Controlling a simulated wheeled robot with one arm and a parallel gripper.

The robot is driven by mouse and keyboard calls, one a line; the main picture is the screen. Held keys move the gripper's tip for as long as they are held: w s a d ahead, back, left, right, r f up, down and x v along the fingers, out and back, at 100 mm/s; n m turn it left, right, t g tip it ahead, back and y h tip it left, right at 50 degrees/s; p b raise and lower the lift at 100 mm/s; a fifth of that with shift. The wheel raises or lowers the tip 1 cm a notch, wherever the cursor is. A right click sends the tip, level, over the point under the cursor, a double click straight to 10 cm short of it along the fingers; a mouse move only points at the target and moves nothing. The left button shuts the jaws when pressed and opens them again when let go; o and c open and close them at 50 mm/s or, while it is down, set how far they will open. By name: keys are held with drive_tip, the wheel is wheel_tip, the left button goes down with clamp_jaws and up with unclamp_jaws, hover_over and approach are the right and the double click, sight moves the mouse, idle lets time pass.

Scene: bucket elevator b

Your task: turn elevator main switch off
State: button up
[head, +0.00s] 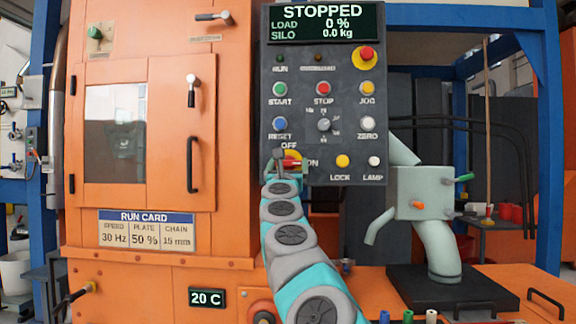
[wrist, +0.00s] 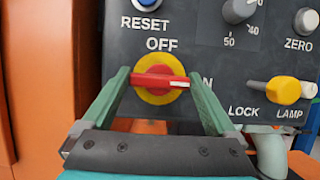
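The main switch (wrist: 160,84) is a red handle on a yellow disc, low on the grey control panel (head: 271,100). Its handle lies horizontal, with the white mark to the right, towards ON. OFF is printed above it. In the head view the switch (head: 293,156) is partly hidden by my gripper. My gripper (wrist: 159,78) is open, with one green finger left of the handle and one right. The right finger covers part of the ON label. I cannot tell whether either finger touches the handle.
The display (head: 324,23) reads STOPPED, load 0 %. A yellow LOCK knob (wrist: 283,90) and a white LAMP knob (wrist: 308,90) sit right of my fingers. The blue RESET button (wrist: 146,3) is above. An orange cabinet (head: 230,110) stands left of the panel.

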drive_tip(key=c, duration=0.5)
